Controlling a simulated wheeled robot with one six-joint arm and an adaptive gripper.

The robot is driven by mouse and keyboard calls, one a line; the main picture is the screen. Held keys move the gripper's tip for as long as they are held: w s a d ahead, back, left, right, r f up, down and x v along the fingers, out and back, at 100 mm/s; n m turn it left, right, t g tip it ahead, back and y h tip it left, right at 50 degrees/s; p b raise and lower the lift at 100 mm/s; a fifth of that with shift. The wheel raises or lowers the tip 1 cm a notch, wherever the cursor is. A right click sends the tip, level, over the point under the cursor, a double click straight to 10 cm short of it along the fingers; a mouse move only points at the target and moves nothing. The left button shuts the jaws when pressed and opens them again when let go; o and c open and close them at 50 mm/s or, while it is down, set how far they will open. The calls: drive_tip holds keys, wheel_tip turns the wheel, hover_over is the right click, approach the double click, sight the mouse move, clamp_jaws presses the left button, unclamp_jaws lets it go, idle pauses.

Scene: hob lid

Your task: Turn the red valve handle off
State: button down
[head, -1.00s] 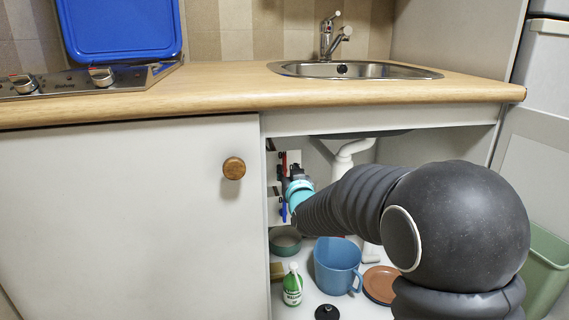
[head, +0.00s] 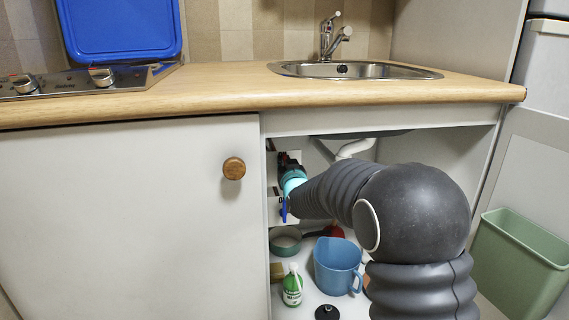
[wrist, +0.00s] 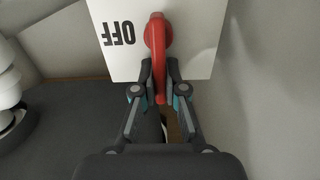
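The red valve handle (wrist: 157,38) shows in the wrist view in front of a white plate (wrist: 200,50). Its long end points down the picture, between my fingers. The plate bears the word OFF, upside down, left of the handle. My gripper (wrist: 160,72) has a fingertip close against each side of the handle's lower part and looks shut on it. In the head view my gripper (head: 291,180) reaches into the open cupboard under the sink and hides the red handle. A blue handle (head: 284,210) hangs just below it.
The cupboard floor holds a blue jug (head: 336,265), a green bottle (head: 292,287), a green pan (head: 285,240) and a black lid (head: 327,313). A closed cupboard door (head: 130,210) stands left. A white drain pipe (head: 355,149) is behind my arm. A green bin (head: 520,265) stands right.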

drive_tip(key=shift+d+m, duration=0.1)
drive_tip(key=shift+m, duration=0.2)
drive_tip(key=shift+w+d+f+m, duration=0.15)
drive_tip(key=shift+d+f+m, duration=0.45)
drive_tip(key=shift+m, duration=2.3)
drive_tip(key=shift+w+d+f+m, duration=0.2)
drive_tip(key=shift+d+f+m, duration=0.4)
drive_tip(key=shift+m, duration=2.3)
drive_tip(key=shift+w+d+f+m, duration=0.15)
drive_tip(key=shift+d+f+m, duration=0.4)
drive_tip(key=shift+m, duration=2.35)
drive_tip(key=shift+a+f, duration=0.1)
drive_tip(key=shift+f, duration=0.05)
drive_tip(key=c, duration=1.2)
unclamp_jaws()
